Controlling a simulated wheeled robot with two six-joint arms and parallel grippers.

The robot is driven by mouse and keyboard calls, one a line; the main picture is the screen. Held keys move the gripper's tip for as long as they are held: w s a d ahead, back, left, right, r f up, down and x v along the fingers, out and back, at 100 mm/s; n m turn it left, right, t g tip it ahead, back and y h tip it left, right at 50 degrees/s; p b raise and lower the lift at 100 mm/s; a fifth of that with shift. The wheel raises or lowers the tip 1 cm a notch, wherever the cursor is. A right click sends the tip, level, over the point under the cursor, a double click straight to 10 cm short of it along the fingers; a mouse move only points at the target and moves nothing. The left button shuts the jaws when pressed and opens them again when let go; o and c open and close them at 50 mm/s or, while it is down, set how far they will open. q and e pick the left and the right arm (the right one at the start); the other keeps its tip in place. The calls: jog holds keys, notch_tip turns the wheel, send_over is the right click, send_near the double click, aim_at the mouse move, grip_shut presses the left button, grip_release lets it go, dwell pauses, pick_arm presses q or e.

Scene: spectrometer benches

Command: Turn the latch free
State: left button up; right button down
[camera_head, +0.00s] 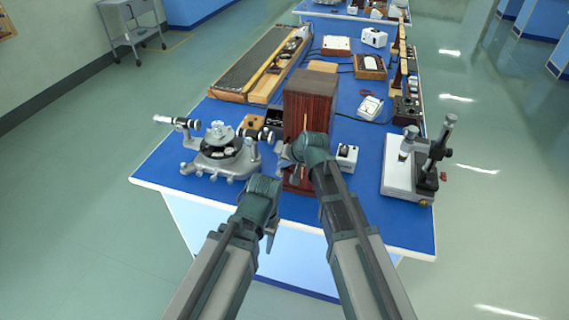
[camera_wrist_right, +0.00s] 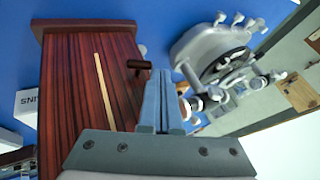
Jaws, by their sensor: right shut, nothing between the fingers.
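The tall dark red-brown wooden box (camera_head: 308,103) stands upright on the blue bench. In the right wrist view the box (camera_wrist_right: 75,85) shows a pale narrow strip (camera_wrist_right: 104,90) on its face and a short dark brown peg (camera_wrist_right: 138,64) sticking out at its edge. I cannot tell for sure which of these is the latch. My right gripper (camera_head: 286,157) is in front of the box's lower part. Its fingers (camera_wrist_right: 161,98) are shut and empty, close to the peg; contact is unclear. My left gripper (camera_head: 270,238) hangs low at the bench's front edge, its jaws unclear.
A grey spectrometer (camera_head: 218,155) stands left of the box; it also shows in the wrist view (camera_wrist_right: 215,50). A small white box (camera_head: 347,156) is close on the right. A microscope-like instrument (camera_head: 412,170) stands farther right. Blue bench top (camera_head: 290,207) is bare in front.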

jog(key=shift+r, duration=0.1)
jog(key=shift+r+p, duration=0.7)
jog(key=shift+p, duration=0.1)
jog(key=p+v, duration=1.1)
jog(key=v, duration=0.2)
jog(key=shift+s+d+r, duration=0.2)
jog(key=shift+r, duration=0.1)
